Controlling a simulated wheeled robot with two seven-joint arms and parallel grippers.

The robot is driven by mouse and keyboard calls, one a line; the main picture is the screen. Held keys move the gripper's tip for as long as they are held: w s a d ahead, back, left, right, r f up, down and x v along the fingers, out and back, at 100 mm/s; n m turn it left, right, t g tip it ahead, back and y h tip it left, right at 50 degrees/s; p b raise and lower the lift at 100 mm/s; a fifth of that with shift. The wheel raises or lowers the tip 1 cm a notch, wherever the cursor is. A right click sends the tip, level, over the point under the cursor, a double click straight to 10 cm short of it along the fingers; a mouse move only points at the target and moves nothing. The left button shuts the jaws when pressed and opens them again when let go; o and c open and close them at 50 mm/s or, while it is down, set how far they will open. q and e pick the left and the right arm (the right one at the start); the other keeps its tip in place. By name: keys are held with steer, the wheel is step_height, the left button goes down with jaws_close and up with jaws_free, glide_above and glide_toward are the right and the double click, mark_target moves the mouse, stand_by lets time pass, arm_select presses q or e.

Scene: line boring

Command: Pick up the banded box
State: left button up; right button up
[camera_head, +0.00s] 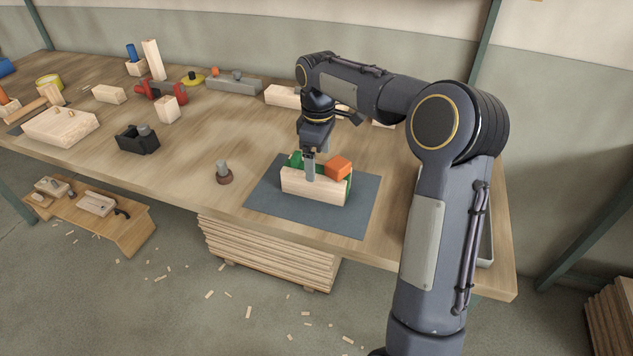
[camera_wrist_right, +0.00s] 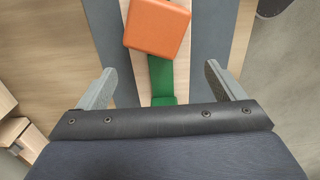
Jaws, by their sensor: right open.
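The banded box (camera_head: 328,192), a pale wooden block with a green band (camera_wrist_right: 160,78) along its top, lies on a dark mat (camera_head: 262,200) near the table's front edge. An orange block (camera_head: 338,167) sits on top of it; this also shows in the wrist view (camera_wrist_right: 157,28). My right gripper (camera_head: 311,175) is open and points down over the box. One finger shows in front of its near face. In the wrist view the fingers (camera_wrist_right: 160,88) stand on either side of the box's wood, with no clear contact. My left gripper is not in view.
A small dark-based peg (camera_head: 223,173) stands left of the mat. A black holder (camera_head: 138,139), a large wooden block (camera_head: 61,126) and several other pieces lie further left. Wooden blocks (camera_head: 282,96) lie behind my right arm. The tabletop left of the mat is mostly clear.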

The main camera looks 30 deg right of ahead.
mark_target(317, 169)
step_height(317, 169, down, 5)
steer(key=shift+w+a, duration=0.1)
steer(key=shift+a, duration=0.05)
steer(key=shift+r, duration=0.1)
steer(key=c, duration=1.6)
